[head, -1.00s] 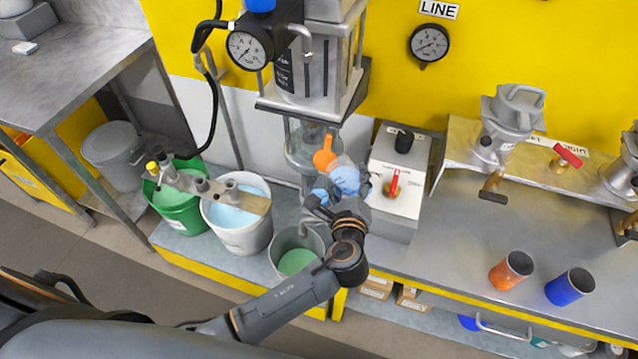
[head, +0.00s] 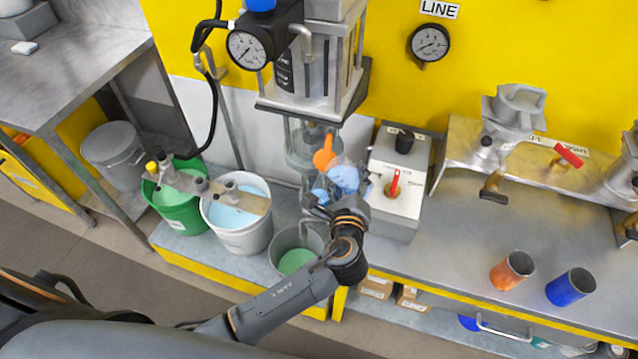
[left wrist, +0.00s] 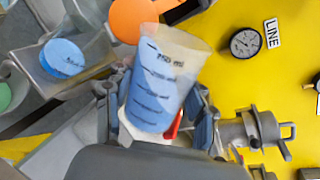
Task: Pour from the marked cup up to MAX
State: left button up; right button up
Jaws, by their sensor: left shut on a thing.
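The marked cup (left wrist: 165,85) is clear, with dark graduation lines and a "750 ml" mark, and holds blue liquid. My left gripper (head: 338,192) is shut on it, with a finger on each side of the cup in the left wrist view (left wrist: 157,115). In the head view the cup (head: 343,177) is just in front of a clear vessel (head: 302,140) under the metal machine. An orange part (head: 324,153) is close to the cup's rim; I cannot tell whether they touch. I cannot make out a MAX mark. My right gripper is out of view.
Below stand a grey bucket of green liquid (head: 310,240), a white bucket of blue liquid (head: 262,240) and a green bucket (head: 182,215). A control box (head: 402,165) with a red switch is close on the right. Orange (head: 511,271) and blue (head: 570,287) cups stand on the bench.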

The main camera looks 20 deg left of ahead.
aim_at(370, 185)
pick_arm(q)
jog(key=shift+f+n+h+b, duration=0.35)
jog(key=shift+n+b, duration=0.45)
jog(key=shift+b, duration=0.45)
jog(key=shift+f+n+h+b, duration=0.35)
jog(key=shift+n+b, duration=0.45)
jog(key=shift+b, duration=0.45)
dwell(4.0)
